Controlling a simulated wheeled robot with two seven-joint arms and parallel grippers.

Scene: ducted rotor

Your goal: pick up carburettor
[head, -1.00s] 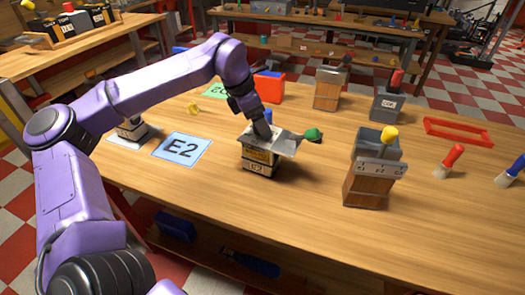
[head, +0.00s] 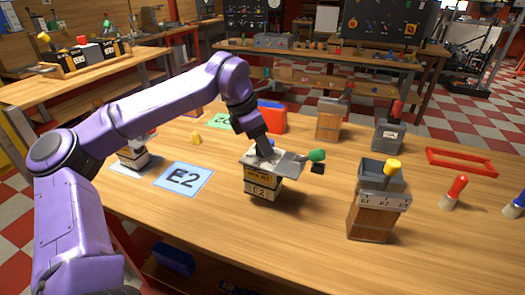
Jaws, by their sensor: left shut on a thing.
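My left gripper (head: 264,151) is over the top of a small box marked E2 (head: 262,188), with its fingers largely hidden. It is shut on a grey metal piece (head: 290,163), which I take for the carburettor. The piece sticks out to the right over the box's edge. A green knob (head: 317,155) with a black part under it shows at its right end; I cannot tell if they are joined. Whether the piece touches the box is also unclear. My right gripper is not in view.
A blue E2 card (head: 184,176) lies left of the box. A wooden box (head: 370,220) with a grey bin and yellow knob stands at right. Behind are a red bin (head: 272,118), another wooden box (head: 328,122) and a grey box (head: 388,137). A red frame (head: 460,161) lies far right.

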